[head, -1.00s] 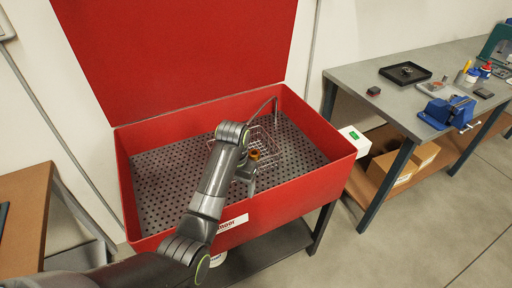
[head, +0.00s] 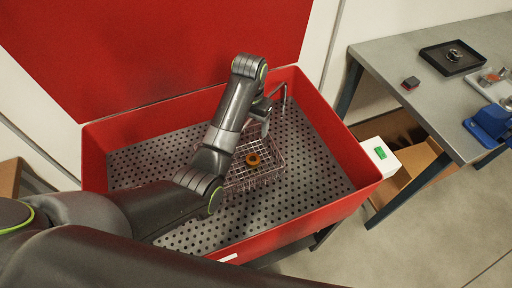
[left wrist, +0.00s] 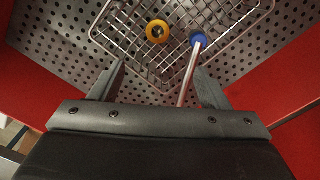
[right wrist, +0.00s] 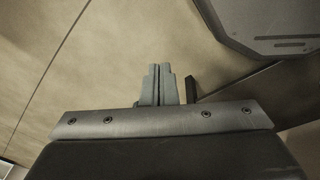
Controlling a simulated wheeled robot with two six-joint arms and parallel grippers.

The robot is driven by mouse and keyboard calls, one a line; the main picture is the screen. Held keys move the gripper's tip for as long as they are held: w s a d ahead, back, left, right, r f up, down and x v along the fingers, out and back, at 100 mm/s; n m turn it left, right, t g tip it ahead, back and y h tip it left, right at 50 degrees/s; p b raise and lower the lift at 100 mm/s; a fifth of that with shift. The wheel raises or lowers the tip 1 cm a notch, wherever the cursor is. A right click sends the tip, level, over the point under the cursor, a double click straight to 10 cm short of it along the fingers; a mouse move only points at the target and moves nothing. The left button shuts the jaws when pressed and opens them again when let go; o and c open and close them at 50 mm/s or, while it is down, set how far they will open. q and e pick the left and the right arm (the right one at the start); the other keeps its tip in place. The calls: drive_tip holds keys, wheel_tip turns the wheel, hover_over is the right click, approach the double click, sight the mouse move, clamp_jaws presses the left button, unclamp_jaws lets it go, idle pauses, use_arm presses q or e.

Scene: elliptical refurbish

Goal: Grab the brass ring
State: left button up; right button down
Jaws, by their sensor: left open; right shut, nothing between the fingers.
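The brass ring (head: 254,160) lies in the wire basket (head: 270,178) inside the red wash basin. In the left wrist view the ring (left wrist: 158,40) shows as a yellow-orange ring with a dark centre, above the picture's middle, beyond the fingertips. My left gripper (left wrist: 160,82) is open and empty, apart from the ring. In the head view it hangs over the basin just beyond the ring, partly hidden by my arm. My right gripper (right wrist: 157,75) is shut and empty, pointing at bare floor; I do not make it out in the head view.
The red basin wall (head: 340,140) surrounds the perforated floor (head: 300,200). A grey workbench (head: 420,95) with a black tray (head: 453,58) and blue vise (head: 490,123) is at right.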

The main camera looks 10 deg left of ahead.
use_arm(q)
drive_tip(key=f+b, duration=0.1)
drive_tip(key=b, duration=0.3)
hover_over(253, 158)
wheel_tip(253, 158, down, 5)
wheel_tip(253, 158, down, 5)
drive_tip(key=shift+s+a+f+p, duration=0.1)
drive_tip(key=shift+a+p, duration=0.05)
drive_tip(key=shift+p, duration=0.35)
drive_tip(key=shift+d+f, duration=0.2)
drive_tip(key=shift+f, duration=2.85)
use_arm(e)
drive_tip(key=f, duration=0.1)
drive_tip(key=s+f, duration=0.1)
drive_tip(key=shift+f, duration=0.35)
use_arm(q)
drive_tip(key=c, duration=1.3)
drive_tip(key=shift+o, duration=0.2)
drive_tip(key=shift+r, duration=0.1)
